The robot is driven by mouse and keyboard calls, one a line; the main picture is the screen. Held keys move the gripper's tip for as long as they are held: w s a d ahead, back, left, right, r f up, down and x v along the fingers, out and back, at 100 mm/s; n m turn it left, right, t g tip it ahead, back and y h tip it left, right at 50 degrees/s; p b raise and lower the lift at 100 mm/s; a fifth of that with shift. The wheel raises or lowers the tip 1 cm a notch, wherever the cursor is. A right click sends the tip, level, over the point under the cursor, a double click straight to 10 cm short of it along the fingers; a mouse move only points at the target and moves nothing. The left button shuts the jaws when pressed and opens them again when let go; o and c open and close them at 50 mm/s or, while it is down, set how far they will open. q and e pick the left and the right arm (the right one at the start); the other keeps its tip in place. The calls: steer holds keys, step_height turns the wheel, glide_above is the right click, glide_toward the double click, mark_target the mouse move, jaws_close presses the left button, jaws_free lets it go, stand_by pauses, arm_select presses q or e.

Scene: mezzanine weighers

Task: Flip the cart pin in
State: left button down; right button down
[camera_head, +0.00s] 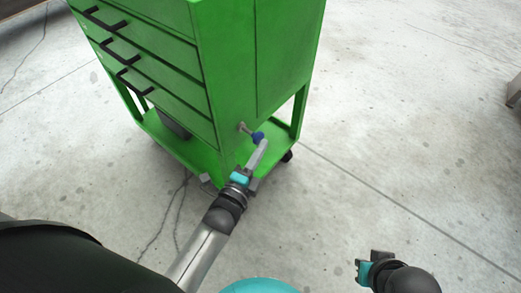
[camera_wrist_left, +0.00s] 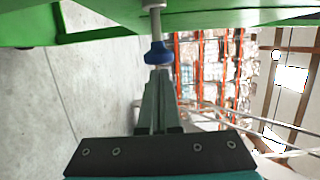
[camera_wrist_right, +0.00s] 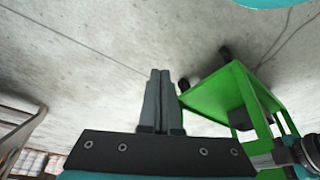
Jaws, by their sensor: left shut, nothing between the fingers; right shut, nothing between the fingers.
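The green cart (camera_head: 228,75) stands ahead of me. The cart pin is a metal rod with a blue knob (camera_head: 257,136), sticking out of the cart's lower side near the corner. The pin also shows in the left wrist view (camera_wrist_left: 158,54), with its rod running up to the green panel. My left gripper (camera_head: 264,146) is shut and empty, its fingertips right at the blue knob. I cannot tell whether they touch it. My right gripper (camera_head: 364,268) is low at the right, away from the cart. In the right wrist view its fingers (camera_wrist_right: 160,75) are shut and empty.
The cart has drawers with black handles (camera_head: 121,49) and a lower green shelf (camera_head: 180,147) on casters (camera_head: 287,156). A grey object edges in at the far right (camera_head: 514,92). The concrete floor (camera_head: 400,130) right of the cart is clear.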

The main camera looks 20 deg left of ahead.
arm_select(q)
steer(key=a, duration=0.1)
steer(key=w+a, duration=0.1)
steer(key=a, duration=0.1)
arm_select(e)
steer(key=shift+f, duration=0.5)
arm_select(q)
steer(key=shift+d, duration=0.1)
arm_select(e)
steer(key=shift+d+r, duration=0.1)
